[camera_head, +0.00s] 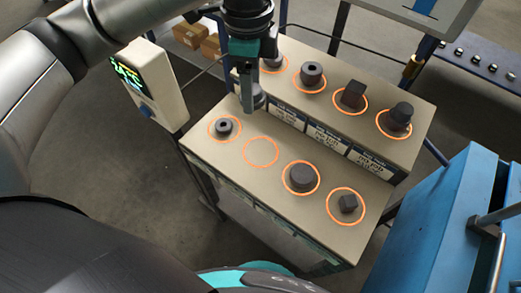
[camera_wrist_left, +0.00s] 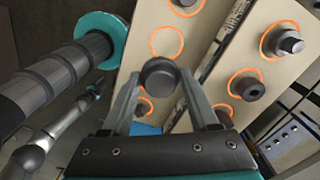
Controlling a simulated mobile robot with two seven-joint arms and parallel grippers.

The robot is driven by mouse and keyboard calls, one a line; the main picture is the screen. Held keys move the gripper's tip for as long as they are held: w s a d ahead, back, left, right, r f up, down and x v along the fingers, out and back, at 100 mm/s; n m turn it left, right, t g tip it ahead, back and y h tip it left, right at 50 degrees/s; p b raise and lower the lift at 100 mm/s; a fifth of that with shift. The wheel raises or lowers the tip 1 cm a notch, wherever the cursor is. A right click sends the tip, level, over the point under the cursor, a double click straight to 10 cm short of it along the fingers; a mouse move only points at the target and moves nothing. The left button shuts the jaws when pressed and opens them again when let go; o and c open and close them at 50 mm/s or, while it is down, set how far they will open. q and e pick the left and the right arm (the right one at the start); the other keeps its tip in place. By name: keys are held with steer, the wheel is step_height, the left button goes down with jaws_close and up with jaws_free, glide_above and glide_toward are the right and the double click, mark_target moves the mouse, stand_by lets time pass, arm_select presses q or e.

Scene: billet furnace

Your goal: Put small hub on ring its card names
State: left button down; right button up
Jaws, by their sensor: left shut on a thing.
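My left gripper (camera_head: 250,98) is shut on a dark round hub (camera_head: 259,100), held above the stepped bench. In the left wrist view the hub (camera_wrist_left: 160,74) sits between the two finger ends. An empty orange ring (camera_head: 262,151) lies on the lower front step, below the held hub in the head view; it also shows in the left wrist view (camera_wrist_left: 166,42). White cards (camera_head: 328,138) line the riser below the back row; their print is too small to read. The front row's cards are mostly hidden. My right gripper is not in view.
Other rings hold dark parts: a small holed one (camera_head: 223,127), a wide one (camera_head: 302,177), a small angular one (camera_head: 348,203), and several on the back step (camera_head: 311,75). A lit display box (camera_head: 150,85) stands left, a blue cabinet (camera_head: 440,220) right.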

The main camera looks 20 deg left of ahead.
mark_target(260, 151)
arm_select(q)
steer(key=m, duration=0.2)
steer(key=w+m, duration=0.1)
steer(key=m, duration=0.1)
steer(key=d+m, duration=0.1)
steer(key=m, duration=0.1)
steer(key=shift+w+f+m, duration=0.25)
steer(key=shift+w+m, duration=0.05)
steer(key=shift+m, duration=0.4)
steer(key=shift+w+d+f, duration=0.1)
steer(key=shift+f, duration=0.2)
step_height(260, 151, down, 20)
steer(key=b, duration=0.5)
steer(key=shift+r+b, duration=0.2)
steer(key=shift+b, duration=0.1)
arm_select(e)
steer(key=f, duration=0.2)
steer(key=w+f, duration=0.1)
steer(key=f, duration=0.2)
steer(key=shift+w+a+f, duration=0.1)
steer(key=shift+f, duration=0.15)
arm_select(q)
steer(key=c, duration=0.6)
jaws_free()
steer(key=shift+f, duration=0.1)
steer(key=o, duration=0.5)
steer(key=shift+c, duration=0.2)
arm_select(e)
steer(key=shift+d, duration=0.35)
